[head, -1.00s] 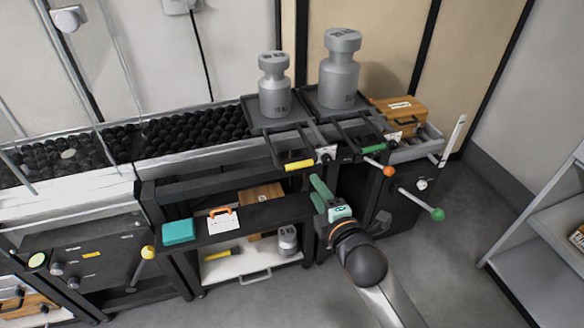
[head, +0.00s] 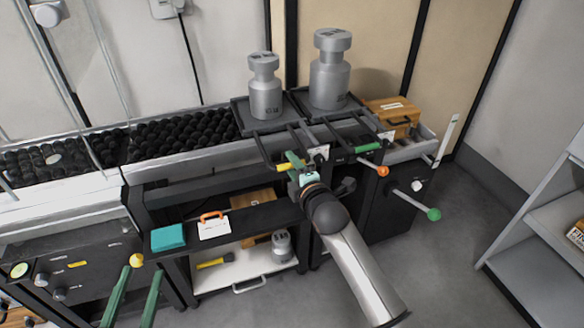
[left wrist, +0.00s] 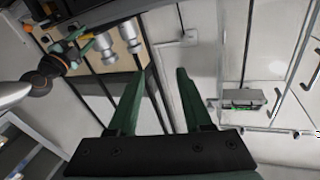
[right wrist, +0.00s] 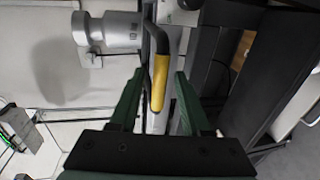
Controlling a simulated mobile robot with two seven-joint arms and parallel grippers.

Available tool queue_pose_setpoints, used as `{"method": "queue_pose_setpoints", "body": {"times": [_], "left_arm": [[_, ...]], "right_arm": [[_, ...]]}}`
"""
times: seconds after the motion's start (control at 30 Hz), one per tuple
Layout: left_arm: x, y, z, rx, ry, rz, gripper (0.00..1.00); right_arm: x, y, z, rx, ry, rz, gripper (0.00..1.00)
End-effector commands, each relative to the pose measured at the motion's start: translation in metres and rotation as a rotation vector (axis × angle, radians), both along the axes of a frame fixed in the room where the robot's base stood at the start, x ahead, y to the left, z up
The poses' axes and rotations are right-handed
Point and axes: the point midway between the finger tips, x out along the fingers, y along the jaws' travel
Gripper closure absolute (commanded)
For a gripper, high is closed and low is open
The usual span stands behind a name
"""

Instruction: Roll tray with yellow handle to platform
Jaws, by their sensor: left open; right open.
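The tray with the yellow handle is a dark tray (head: 243,117) at the back of the workbench in the head view, bearing a grey cylindrical weight (head: 265,90). Its yellow handle (head: 283,168) sticks out at the front. My right gripper (head: 294,160) is open at this handle. In the right wrist view the yellow handle (right wrist: 159,82) lies between the open fingers (right wrist: 160,73), with gaps on both sides. My left gripper (head: 142,268) is open and empty at the lower left; its open fingers (left wrist: 165,70) also show in the left wrist view. I cannot tell which surface is the platform.
A second dark tray with a larger weight (head: 329,75) and green handle (head: 366,148) stands right beside. A bed of black balls (head: 185,132) lies to the left. Orange (head: 382,171) and green (head: 433,214) knobs stick out at right. A shelf rack (head: 545,235) stands far right.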

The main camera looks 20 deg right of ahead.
Motion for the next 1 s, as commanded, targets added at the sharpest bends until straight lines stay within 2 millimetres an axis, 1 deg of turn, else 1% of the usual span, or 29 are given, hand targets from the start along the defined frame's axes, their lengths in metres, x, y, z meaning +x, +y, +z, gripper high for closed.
{"method": "queue_pose_setpoints", "body": {"times": [0.1, 0.2, 0.43, 0.47, 0.87, 1.0], "left_arm": [[0.000, 0.000, 0.009, 0.001, -0.041, -0.005, 0.50], [-0.001, -0.001, 0.013, 0.001, -0.055, -0.006, 0.50], [-0.001, -0.001, 0.014, 0.002, -0.057, -0.007, 0.50], [-0.001, -0.001, 0.014, 0.002, -0.057, -0.007, 0.50], [-0.001, -0.001, 0.014, 0.002, -0.057, -0.007, 0.50], [-0.001, -0.001, 0.014, 0.001, -0.056, -0.006, 0.50]], "right_arm": [[0.005, 0.000, -0.001, 0.001, 0.000, 0.000, 0.53], [0.007, 0.000, -0.001, 0.001, 0.000, 0.000, 0.53], [0.007, 0.000, -0.001, 0.000, 0.000, 0.000, 0.53], [0.007, 0.000, -0.001, 0.000, 0.000, 0.000, 0.54], [0.007, 0.000, -0.001, 0.000, 0.000, 0.000, 0.99], [0.007, 0.000, -0.001, 0.000, 0.000, 0.000, 1.00]]}}
